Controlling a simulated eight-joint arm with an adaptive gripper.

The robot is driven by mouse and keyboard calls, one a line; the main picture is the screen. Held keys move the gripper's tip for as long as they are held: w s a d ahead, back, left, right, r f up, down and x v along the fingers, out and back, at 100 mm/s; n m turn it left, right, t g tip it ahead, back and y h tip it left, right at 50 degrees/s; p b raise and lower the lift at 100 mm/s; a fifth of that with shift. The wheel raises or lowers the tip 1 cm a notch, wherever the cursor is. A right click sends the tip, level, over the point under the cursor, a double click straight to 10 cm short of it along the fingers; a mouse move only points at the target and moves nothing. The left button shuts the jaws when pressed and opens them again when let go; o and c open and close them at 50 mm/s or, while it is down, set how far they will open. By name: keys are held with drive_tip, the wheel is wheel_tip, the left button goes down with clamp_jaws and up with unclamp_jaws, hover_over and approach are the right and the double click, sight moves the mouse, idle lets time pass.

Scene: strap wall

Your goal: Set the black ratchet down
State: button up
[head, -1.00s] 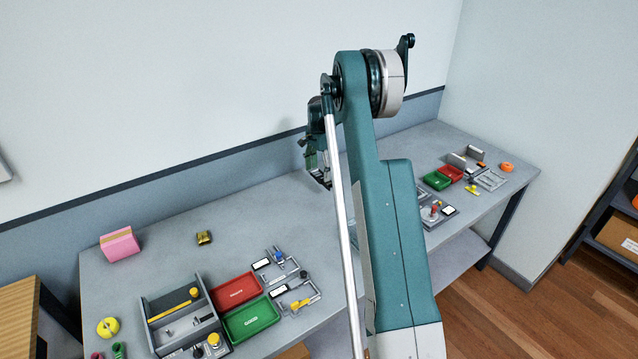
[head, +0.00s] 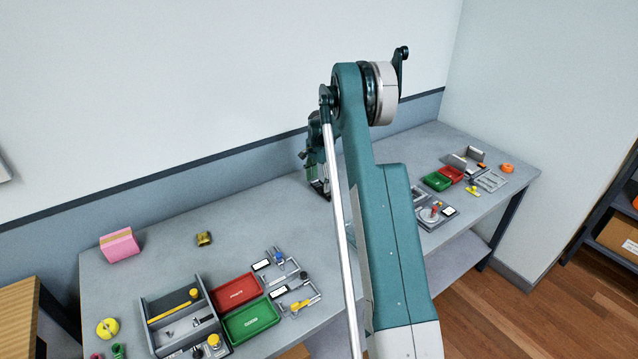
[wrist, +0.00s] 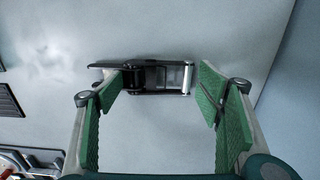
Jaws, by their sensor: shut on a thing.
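The black ratchet (wrist: 145,76), with a bright metal bar at its right end, lies across the space between my fingertips in the wrist view. My gripper (wrist: 158,82) has green pads and is shut on it, with the left fingertip against the ratchet's left part. The right pad is close to the metal bar. In the head view my gripper (head: 320,188) is low over the grey bench (head: 240,240), near its back edge.
On the left are a grey organiser (head: 150,320), a red tray (head: 235,290), a green tray (head: 252,320) and a pink block (head: 119,245). More trays and fixtures (head: 437,181) stand to the right. The bench around my gripper looks clear.

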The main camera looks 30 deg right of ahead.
sight(319, 185)
drive_tip(key=shift+f, duration=0.15)
drive_tip(key=o, duration=1.2)
drive_tip(key=shift+o, duration=0.2)
wheel_tip(319, 185, up, 12)
idle(0.6)
drive_tip(key=shift+a+r, duration=0.1)
drive_tip(key=shift+r, duration=0.1)
